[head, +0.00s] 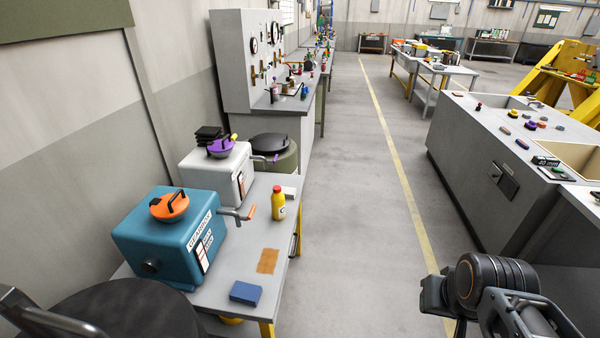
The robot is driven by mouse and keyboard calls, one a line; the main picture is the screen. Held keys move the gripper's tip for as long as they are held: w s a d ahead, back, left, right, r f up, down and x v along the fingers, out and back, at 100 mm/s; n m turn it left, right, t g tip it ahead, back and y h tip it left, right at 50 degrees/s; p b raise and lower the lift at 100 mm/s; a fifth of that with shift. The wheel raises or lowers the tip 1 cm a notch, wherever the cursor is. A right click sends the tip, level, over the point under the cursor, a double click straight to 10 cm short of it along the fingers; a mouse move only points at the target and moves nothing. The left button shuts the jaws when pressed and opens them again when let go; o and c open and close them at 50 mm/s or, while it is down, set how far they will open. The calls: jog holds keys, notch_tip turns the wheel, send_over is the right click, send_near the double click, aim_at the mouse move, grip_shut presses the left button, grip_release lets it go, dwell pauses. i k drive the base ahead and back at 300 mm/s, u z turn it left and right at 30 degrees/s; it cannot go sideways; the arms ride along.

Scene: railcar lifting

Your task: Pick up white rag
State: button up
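A small flat white item (289,193), which looks like the folded white rag, lies near the right edge of the grey workbench (217,290), just behind a yellow bottle with a red cap (278,203). It is small in the view, so its cloth texture cannot be made out. Part of my arm (480,280) shows at the lower right, over the floor and well apart from the bench. My gripper's fingers do not show.
The bench also holds a teal gearbox (172,240), a pale grey box with a purple cap (217,172), an orange-brown cloth (267,261) and a blue folded item (245,293). A dark drum (275,150) stands behind. The aisle floor (345,220) is clear; a grey counter (480,160) stands right.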

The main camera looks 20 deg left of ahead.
aim_at(289, 192)
jog(key=i, duration=2.95)
jog(key=u, duration=3)
